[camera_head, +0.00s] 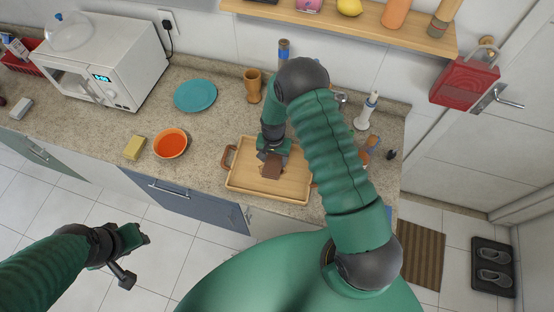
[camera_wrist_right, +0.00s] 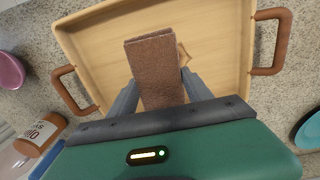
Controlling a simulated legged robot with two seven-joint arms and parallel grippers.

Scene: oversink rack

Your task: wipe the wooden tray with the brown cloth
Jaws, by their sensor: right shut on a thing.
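The wooden tray (camera_head: 240,180) lies on the counter in front of me, with a brown handle at each end. It fills much of the right wrist view (camera_wrist_right: 95,40). The brown cloth (camera_wrist_right: 155,60) is a folded strip between the fingers of my right gripper (camera_wrist_right: 155,90). In the head view the cloth (camera_head: 272,166) is over the tray's middle, under my right gripper (camera_head: 270,155). I cannot tell if the cloth touches the tray floor. My left gripper (camera_head: 130,262) hangs low at the left, away from the counter; its fingers are unclear.
Left of the tray are an orange bowl (camera_head: 171,143) and a yellow sponge (camera_head: 134,147). Behind are a teal plate (camera_head: 195,95) and a wooden cup (camera_head: 252,86). Bottles (camera_head: 367,112) stand right of the tray. A microwave (camera_head: 105,62) stands at the far left. A shelf (camera_head: 340,22) hangs above.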

